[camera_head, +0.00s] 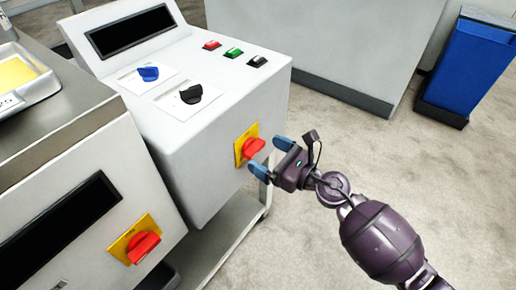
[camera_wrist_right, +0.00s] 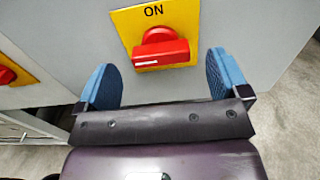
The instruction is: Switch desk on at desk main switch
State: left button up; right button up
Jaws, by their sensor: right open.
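The desk (camera_head: 225,165) is a white control console with a sloped top. Its main switch (camera_head: 254,147) is a red rotary knob on a yellow plate on the right-hand face. In the right wrist view the red knob (camera_wrist_right: 160,50) sits below the word "ON", its grip bar lying roughly horizontal. My right gripper (camera_head: 270,156) is open, with blue fingertips on either side of the knob. In the right wrist view the open fingers (camera_wrist_right: 165,82) flank the knob with gaps on both sides, and no contact shows. My left gripper is not in view.
A second red knob on a yellow plate (camera_head: 143,246) is on the neighbouring machine at the front left. The desk top carries a blue knob (camera_head: 148,73), a black knob (camera_head: 190,94) and small buttons (camera_head: 233,53). A blue bin (camera_head: 474,65) stands far right. Floor at right is clear.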

aim_at(258, 150)
jog(key=x, duration=0.3)
jog(key=shift+a, duration=0.2)
jog(key=shift+c, duration=0.2)
jog(key=c, duration=0.9)
jog(key=shift+w, duration=0.1)
